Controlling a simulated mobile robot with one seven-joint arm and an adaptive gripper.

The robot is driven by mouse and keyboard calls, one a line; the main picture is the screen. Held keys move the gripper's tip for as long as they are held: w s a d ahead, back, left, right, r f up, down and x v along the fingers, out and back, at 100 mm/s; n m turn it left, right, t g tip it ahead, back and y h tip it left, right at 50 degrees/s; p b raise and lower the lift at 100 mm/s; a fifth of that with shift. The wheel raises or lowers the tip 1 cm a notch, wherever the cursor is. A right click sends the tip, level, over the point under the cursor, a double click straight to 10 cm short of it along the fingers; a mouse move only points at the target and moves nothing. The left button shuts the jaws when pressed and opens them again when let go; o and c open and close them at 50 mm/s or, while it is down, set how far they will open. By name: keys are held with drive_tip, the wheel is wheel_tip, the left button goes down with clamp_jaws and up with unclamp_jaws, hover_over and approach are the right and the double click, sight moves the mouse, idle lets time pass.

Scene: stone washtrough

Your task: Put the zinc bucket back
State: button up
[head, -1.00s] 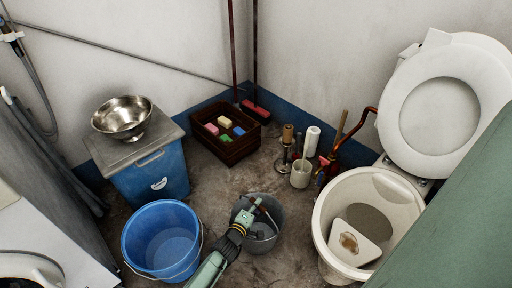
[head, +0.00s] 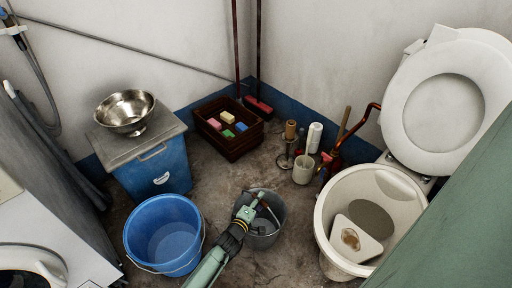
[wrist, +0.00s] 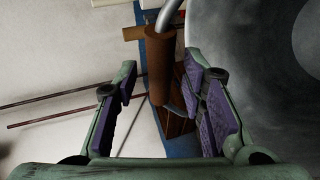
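The zinc bucket (head: 276,238) is small and grey and stands on the floor between the blue bucket and the toilet. My gripper (head: 251,209) is at its rim in the head view and covers part of it. In the wrist view the bucket's grey wall (wrist: 268,60) fills the right side. The brown wooden grip (wrist: 159,62) of its wire handle is between my two fingers (wrist: 160,88). The fingers are open, with a gap visible on both sides of the grip.
A blue bucket (head: 137,240) stands close on the left, before a blue bin (head: 150,180) with a metal bowl (head: 126,108) on its lid. A crate (head: 236,149), brushes and a cup (head: 303,171) are behind. The toilet (head: 331,215) is on the right.

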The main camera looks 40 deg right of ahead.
drive_tip(key=p+v, duration=0.1)
drive_tip(key=v, duration=1.1)
drive_tip(key=shift+r, duration=0.15)
